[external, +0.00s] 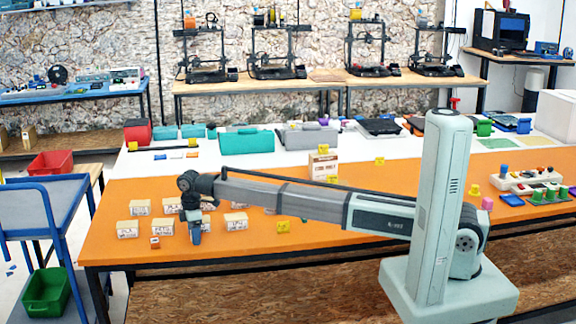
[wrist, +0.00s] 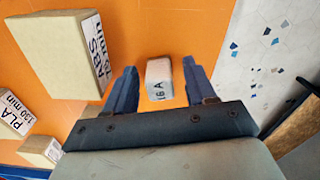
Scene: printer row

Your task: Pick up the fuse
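The fuse, a small pale grey-white block marked "16 A" (wrist: 159,72), lies on the orange table top in the wrist view. My gripper (wrist: 159,85) has its two dark blue fingers apart, one on each side of the fuse, with a visible gap on both sides. How far the fingertips are above the table is hard to tell. In the external view my gripper (external: 195,237) points down near the front left of the table among cream boxes. I cannot make out the fuse in that view.
A cream box labelled ABS (wrist: 67,52) stands close to my left finger in the wrist view. A PLA box (wrist: 14,115) lies farther left. In the external view several cream boxes (external: 128,229) surround my gripper. The table's front edge (external: 230,250) is near.

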